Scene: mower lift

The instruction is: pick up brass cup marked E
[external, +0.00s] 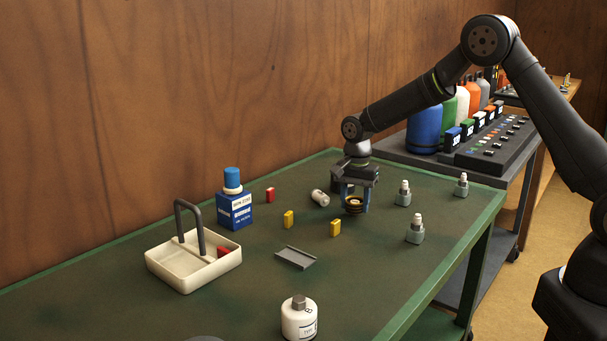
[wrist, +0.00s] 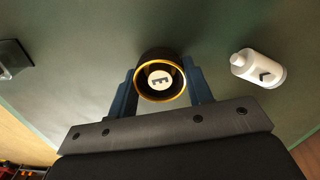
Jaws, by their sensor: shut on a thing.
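The brass cup marked E (external: 354,205) is between the fingers of my gripper (external: 352,200), near the far right part of the green table. In the wrist view the cup (wrist: 141,82) shows its gold rim and a white disc with a black E inside. The blue fingers of my gripper (wrist: 160,92) are shut on the cup, one on each side. I cannot tell whether the cup touches the table or hangs just above it.
A white cylinder (external: 320,198) lies just left of the cup, and it shows in the wrist view (wrist: 259,69). Grey bottles (external: 403,193) stand to the right. Yellow blocks (external: 335,229), a blue box (external: 234,210), a white tray (external: 165,262) and a white jar (external: 299,320) are on the green table (external: 250,300).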

